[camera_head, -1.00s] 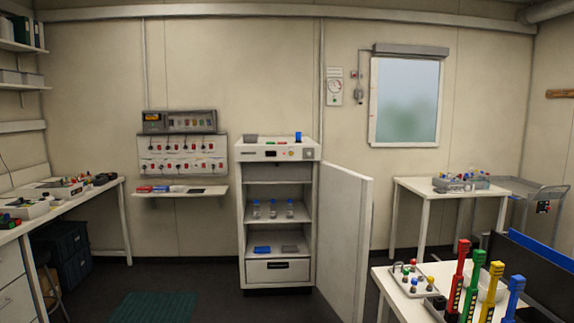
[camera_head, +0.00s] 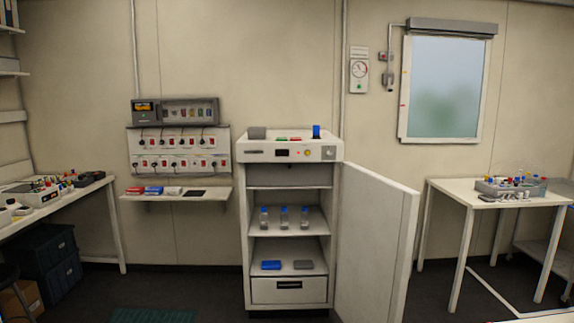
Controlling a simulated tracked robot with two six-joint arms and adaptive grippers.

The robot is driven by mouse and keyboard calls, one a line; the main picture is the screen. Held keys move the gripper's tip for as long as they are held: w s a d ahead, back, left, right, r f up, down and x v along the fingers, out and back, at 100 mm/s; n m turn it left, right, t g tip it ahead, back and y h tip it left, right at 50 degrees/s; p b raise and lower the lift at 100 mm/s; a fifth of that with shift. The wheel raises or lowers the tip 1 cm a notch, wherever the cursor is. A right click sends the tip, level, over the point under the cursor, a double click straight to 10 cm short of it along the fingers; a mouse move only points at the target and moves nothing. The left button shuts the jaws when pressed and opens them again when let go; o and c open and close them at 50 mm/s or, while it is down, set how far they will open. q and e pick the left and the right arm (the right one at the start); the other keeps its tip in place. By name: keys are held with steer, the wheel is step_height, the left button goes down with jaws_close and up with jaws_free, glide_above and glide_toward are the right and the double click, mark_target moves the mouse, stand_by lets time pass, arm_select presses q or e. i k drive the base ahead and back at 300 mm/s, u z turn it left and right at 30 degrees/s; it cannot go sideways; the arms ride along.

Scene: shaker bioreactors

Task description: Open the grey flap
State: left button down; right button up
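A white cabinet (camera_head: 289,150) stands against the back wall with its tall white door (camera_head: 375,245) swung open to the right. On its top, at the left, is a small dark grey piece (camera_head: 257,133), which may be the grey flap; I cannot tell if it is open or shut. A blue upright piece (camera_head: 316,131) is at the right of the top, with small red and green pieces between. A flat grey item (camera_head: 303,265) lies on the lower shelf beside a blue one (camera_head: 271,265). Neither of my grippers is in view.
Blue-capped bottles (camera_head: 284,218) stand on the middle shelf. A wall shelf (camera_head: 177,194) is left of the cabinet, a workbench (camera_head: 60,195) further left. A white table (camera_head: 470,192) stands at the right. The open door juts into the room. The floor before the cabinet looks clear.

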mark_target(258, 174)
steer(key=u, duration=0.1)
steer(key=i, duration=1.35)
steer(key=u, duration=0.2)
steer(key=i, duration=2.25)
steer(key=u, duration=0.15)
